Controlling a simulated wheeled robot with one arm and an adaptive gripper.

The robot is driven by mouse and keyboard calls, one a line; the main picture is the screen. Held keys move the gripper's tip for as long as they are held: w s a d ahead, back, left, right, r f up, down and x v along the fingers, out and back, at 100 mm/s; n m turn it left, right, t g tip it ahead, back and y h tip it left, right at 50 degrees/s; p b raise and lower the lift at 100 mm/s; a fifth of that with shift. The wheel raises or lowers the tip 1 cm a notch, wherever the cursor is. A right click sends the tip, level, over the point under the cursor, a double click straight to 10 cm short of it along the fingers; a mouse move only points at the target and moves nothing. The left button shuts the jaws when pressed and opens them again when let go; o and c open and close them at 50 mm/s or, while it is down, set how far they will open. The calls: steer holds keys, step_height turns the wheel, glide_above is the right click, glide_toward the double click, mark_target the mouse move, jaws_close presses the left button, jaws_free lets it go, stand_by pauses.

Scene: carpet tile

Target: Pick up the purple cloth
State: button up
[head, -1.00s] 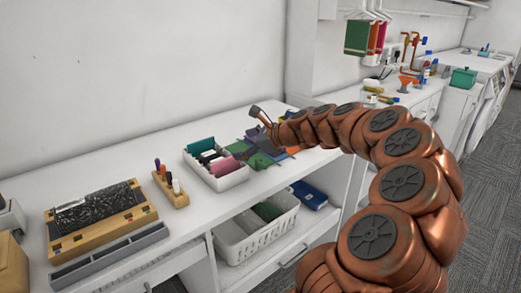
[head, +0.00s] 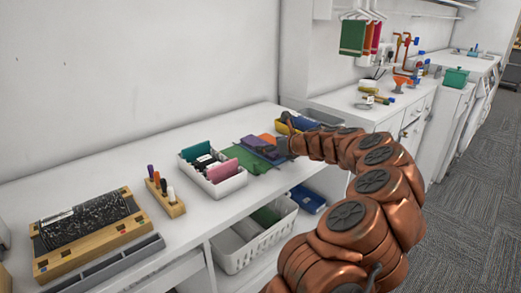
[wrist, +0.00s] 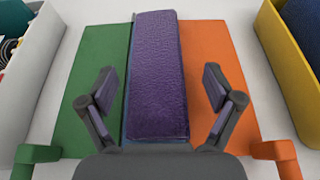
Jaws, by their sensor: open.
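The purple cloth (wrist: 157,70) is a folded strip in the middle of the wrist view. In the head view the purple cloth (head: 258,148) shows beside my arm's end. My gripper (wrist: 160,85) is open, with one finger on each side of the cloth in the wrist picture. I cannot tell whether the fingers touch it.
A yellow bin (wrist: 288,65) with blue contents stands to the right. A marker stand (head: 165,194) and a wooden tray (head: 128,233) sit farther left on the counter (head: 205,215).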

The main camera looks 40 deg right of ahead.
steer(key=shift+x, duration=1.6)
steer(key=shift+a, duration=0.1)
steer(key=shift+c, duration=0.4)
steer(key=c, duration=1.2)
